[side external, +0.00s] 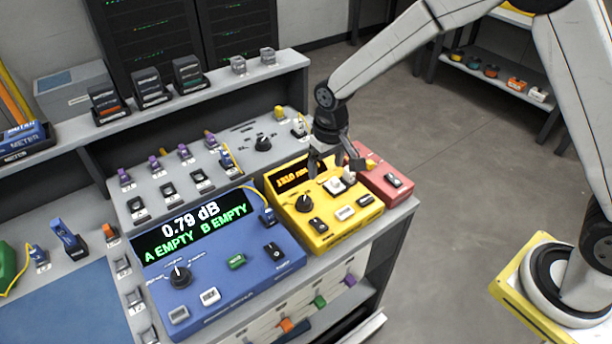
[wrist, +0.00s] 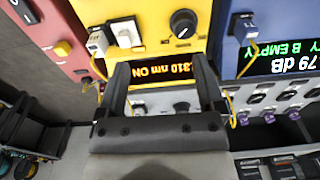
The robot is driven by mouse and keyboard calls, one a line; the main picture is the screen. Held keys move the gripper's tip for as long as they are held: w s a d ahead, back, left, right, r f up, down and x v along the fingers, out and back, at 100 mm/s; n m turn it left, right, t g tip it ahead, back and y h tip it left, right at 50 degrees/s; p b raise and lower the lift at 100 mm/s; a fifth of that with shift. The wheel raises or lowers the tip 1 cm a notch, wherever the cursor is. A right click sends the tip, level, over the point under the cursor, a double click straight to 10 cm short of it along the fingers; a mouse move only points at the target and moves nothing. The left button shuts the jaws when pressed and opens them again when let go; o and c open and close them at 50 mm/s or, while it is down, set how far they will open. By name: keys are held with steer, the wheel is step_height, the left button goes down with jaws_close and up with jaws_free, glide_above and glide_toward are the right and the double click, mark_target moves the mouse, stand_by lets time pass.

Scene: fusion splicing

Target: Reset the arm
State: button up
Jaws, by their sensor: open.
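My gripper (side external: 330,160) hangs at the end of my arm over the back right part of the yellow box (side external: 349,228). In the wrist view my gripper (wrist: 162,66) is open, with its two fingers apart and nothing between them. The yellow box's display, reading 1310 nm ON, shows between and behind the fingers. Whether the fingertips touch the box, I cannot tell.
The blue meter (side external: 220,290) shows 0.79 dB, A EMPTY, B EMPTY. A red box (side external: 372,163) stands right of the yellow one. Purple connectors (side external: 184,150) stand behind. A shelf (side external: 285,62) runs along the back.

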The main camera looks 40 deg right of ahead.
steer(key=s+d+r+t, duration=0.1)
steer(key=s+d+r, duration=0.1)
steer(key=s+d, duration=0.3)
steer(key=s+d+r+t, duration=0.1)
steer(key=s+d, duration=0.4)
steer(key=s, duration=0.7)
steer(key=shift+v, duration=0.85)
steer(key=shift+w, duration=0.15)
